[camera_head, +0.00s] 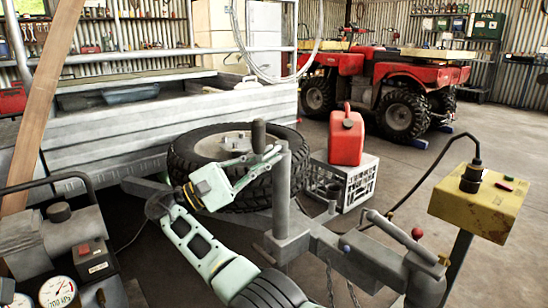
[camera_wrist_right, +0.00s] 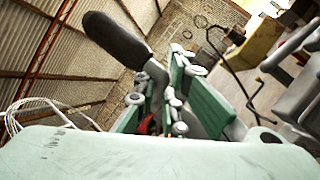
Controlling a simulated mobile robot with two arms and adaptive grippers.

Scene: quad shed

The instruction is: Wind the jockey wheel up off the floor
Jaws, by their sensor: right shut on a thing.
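The jockey wheel's grey upright tube (camera_head: 283,205) stands in a clamp on the trailer's drawbar in the head view. Its crank handle with a dark grip (camera_head: 258,135) sticks up at the top of the tube. My right gripper (camera_head: 266,160) is shut on the crank handle, just below the dark grip. In the right wrist view, the black grip (camera_wrist_right: 115,38) and its bent metal crank (camera_wrist_right: 157,76) rise from between the green fingers of the right gripper (camera_wrist_right: 165,105). The wheel at the tube's foot is hidden. My left gripper is not in view.
The trailer body (camera_head: 160,125) and spare tyre (camera_head: 235,150) lie close behind the gripper. A red fuel can (camera_head: 346,137) sits on a white crate (camera_head: 358,186). The coupling (camera_head: 425,270) and a yellow box on a post (camera_head: 478,205) stand right. A compressor (camera_head: 45,245) is left.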

